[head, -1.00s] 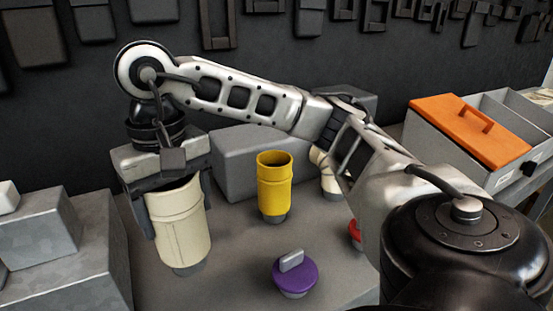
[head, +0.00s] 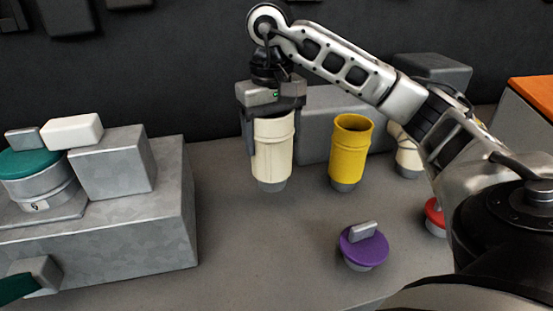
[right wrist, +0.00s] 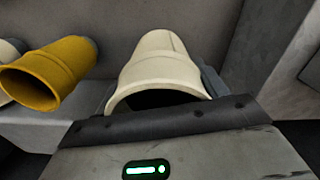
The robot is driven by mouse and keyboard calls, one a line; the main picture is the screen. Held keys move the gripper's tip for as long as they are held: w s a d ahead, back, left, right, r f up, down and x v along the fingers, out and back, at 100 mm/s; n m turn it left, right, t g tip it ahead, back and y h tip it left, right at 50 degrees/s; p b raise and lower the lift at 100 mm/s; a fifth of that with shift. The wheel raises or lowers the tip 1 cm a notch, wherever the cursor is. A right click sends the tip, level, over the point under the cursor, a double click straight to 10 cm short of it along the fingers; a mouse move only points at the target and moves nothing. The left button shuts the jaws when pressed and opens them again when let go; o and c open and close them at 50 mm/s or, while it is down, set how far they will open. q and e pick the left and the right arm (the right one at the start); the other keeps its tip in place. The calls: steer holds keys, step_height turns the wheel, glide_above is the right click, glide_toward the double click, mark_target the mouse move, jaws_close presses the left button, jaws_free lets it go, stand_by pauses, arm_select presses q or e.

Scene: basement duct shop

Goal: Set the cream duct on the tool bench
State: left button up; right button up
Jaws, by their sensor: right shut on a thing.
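My right gripper (head: 271,110) is shut on a cream duct (head: 273,150), gripping it near its top. The duct is upright with a grey lower end, left of a yellow duct (head: 350,150) and apart from it. I cannot tell whether its base touches the grey bench top (head: 250,240). In the right wrist view, the held cream duct (right wrist: 160,65) shows its open mouth between the jaws, with the yellow duct (right wrist: 45,75) to its left. A second cream duct (head: 407,158) stands partly hidden behind my right arm. My left gripper is not in view.
A grey block (head: 320,112) stands behind the ducts. A purple-lidded piece (head: 363,246) sits in front, with a red one (head: 435,215) at right. Stepped metal blocks (head: 130,235) at left carry a teal-lidded canister (head: 38,180). The bench between is clear.

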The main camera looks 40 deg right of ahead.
steer(key=shift+w+d+f, duration=0.3)
steer(key=shift+d+f, duration=0.1)
steer(key=shift+f, duration=0.2)
steer(key=shift+w+d+f, duration=0.3)
steer(key=shift+d+f, duration=0.1)
steer(key=shift+f, duration=0.15)
steer(key=f, duration=0.3)
steer(key=shift+w+d+f+b, duration=0.1)
steer(key=shift+w+d+b, duration=0.05)
steer(key=shift+d+b, duration=0.2)
steer(key=shift+f, duration=0.25)
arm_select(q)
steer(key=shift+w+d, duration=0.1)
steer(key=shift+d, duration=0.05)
arm_select(e)
steer(key=shift+f, duration=0.15)
steer(key=o, duration=1.1)
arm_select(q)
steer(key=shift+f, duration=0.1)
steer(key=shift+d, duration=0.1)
